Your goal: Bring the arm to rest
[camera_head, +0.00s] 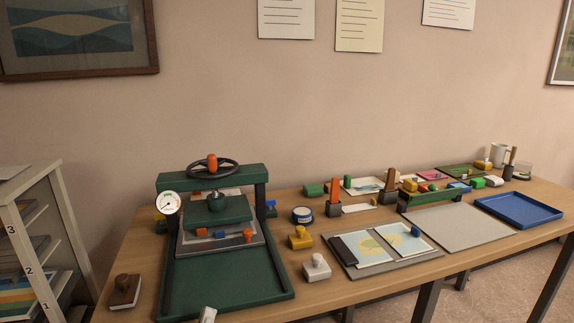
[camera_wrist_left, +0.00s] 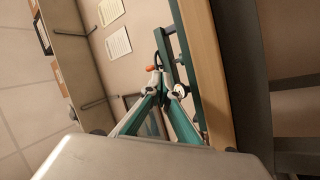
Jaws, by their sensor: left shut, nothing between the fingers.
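My left gripper shows in the head view only as a small pale tip (camera_head: 208,314) at the bottom edge, in front of the green press tray. In the left wrist view its two teal fingers with pale tips (camera_wrist_left: 166,84) come together, shut, with nothing between them. Most of the left arm is out of the head view. My right gripper is in neither view. The gripper appears apart from the objects on the table; its exact height over the edge is hard to tell.
A green screw press (camera_head: 210,210) with a gauge stands on the wooden table (camera_head: 135,240). A brown stamp (camera_head: 125,291) and a white stamp (camera_head: 316,267) flank its tray. A map board (camera_head: 375,268), grey mat (camera_head: 460,226) and blue tray (camera_head: 518,212) lie right. Shelves (camera_head: 40,230) stand left.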

